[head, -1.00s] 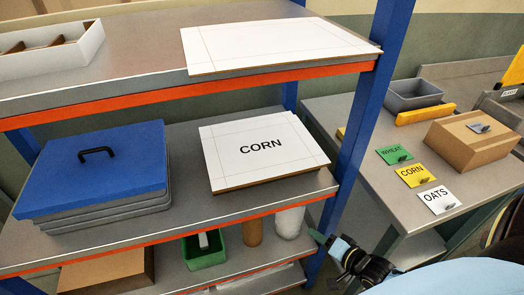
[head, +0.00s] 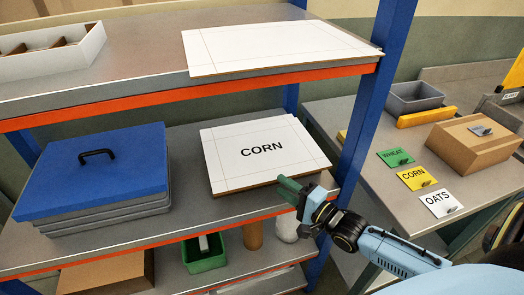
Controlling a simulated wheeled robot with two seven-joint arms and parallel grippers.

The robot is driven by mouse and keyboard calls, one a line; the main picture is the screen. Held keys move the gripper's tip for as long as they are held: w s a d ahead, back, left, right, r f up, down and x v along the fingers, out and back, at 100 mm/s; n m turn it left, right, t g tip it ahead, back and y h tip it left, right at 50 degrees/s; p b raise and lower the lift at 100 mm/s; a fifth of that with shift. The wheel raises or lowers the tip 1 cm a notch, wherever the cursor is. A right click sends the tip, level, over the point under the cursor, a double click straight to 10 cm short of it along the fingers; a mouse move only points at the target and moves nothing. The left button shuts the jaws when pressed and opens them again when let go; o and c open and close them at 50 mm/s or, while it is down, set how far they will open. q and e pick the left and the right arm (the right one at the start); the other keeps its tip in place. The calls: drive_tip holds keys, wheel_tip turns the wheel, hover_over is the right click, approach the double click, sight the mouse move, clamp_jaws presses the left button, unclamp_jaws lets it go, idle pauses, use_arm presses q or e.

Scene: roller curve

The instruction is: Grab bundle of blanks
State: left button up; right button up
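A flat bundle of white blanks marked CORN (head: 262,150) lies on the middle shelf, with brown edges showing along its front. Another white stack of blanks (head: 280,46), with no lettering visible, lies on the top shelf. My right gripper (head: 284,187) is at the front right edge of the CORN bundle, its green fingers pointing left at the bundle's front side. The fingers overlap in this view, so their gap is hidden, and I cannot tell whether they touch the bundle. My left gripper is out of view.
A blue-lidded stack with a black handle (head: 97,170) sits left on the middle shelf (head: 190,205). A blue post (head: 372,95) stands right of the bundle. Below are a green bin (head: 205,255) and cylinders. A side table holds WHEAT, CORN and OATS cards (head: 440,201) and a cardboard box (head: 475,145).

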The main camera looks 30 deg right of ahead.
sight(272, 177)
drive_tip(key=shift+x, duration=2.6)
drive_tip(key=shift+c, duration=0.2)
clamp_jaws()
